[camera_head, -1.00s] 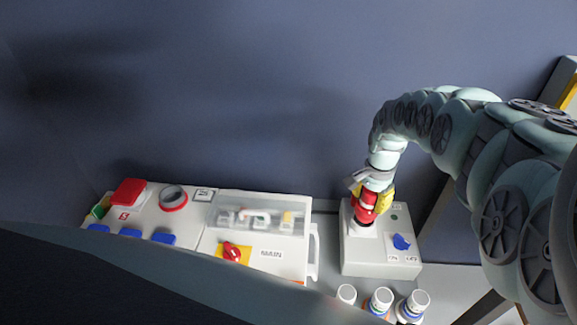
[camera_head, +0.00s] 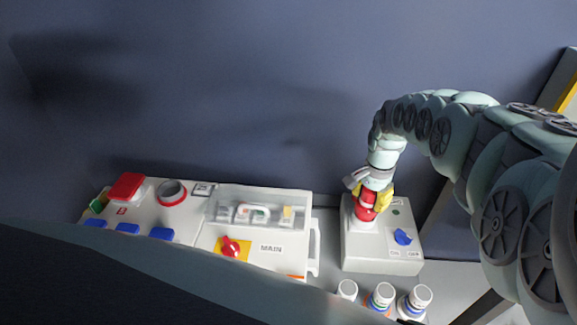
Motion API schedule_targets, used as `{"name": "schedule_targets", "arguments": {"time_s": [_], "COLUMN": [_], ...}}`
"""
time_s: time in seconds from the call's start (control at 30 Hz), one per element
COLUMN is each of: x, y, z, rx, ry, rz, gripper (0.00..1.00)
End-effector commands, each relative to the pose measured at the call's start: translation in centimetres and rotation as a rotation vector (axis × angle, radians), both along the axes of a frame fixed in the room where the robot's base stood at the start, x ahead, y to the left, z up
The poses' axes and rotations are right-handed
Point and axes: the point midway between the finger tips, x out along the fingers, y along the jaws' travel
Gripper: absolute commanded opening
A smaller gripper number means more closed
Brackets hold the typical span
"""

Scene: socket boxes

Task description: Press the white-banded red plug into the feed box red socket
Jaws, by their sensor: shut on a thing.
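My gripper (camera_head: 374,190) points down over the left part of the small white box (camera_head: 382,262) at the right. It is shut on a red plug (camera_head: 366,208), which stands about upright at the box top. Yellow parts show beside the plug. The white band and the socket under the plug are hard to make out, so I cannot tell how deep the plug sits. The small box also carries a blue switch (camera_head: 403,237) and a green dot. A larger white box at the left carries a red-rimmed round socket (camera_head: 172,193) and a red lid (camera_head: 127,186).
The larger box has blue covers (camera_head: 162,233), a red knob on yellow (camera_head: 231,247) marked MAIN, and a clear cover (camera_head: 263,207). Several white-capped plugs (camera_head: 381,297) stand in front of the small box. A dark wall rises behind.

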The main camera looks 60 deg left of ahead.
Motion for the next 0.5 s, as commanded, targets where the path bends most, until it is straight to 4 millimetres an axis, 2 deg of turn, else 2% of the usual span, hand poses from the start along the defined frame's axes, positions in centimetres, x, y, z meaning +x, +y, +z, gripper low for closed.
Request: {"name": "schedule_targets", "arguments": {"time_s": [0.23, 0.27, 0.5], "x": [0.03, 0.02, -0.02], "y": [-0.03, -0.05, 0.02], "z": [-1.02, -0.99, -0.87], "rx": [0.000, -0.001, 0.001], "ry": [0.000, 0.001, 0.000], "rz": [-0.001, -0.001, 0.000], "gripper": [0.09, 0.49, 0.74]}}
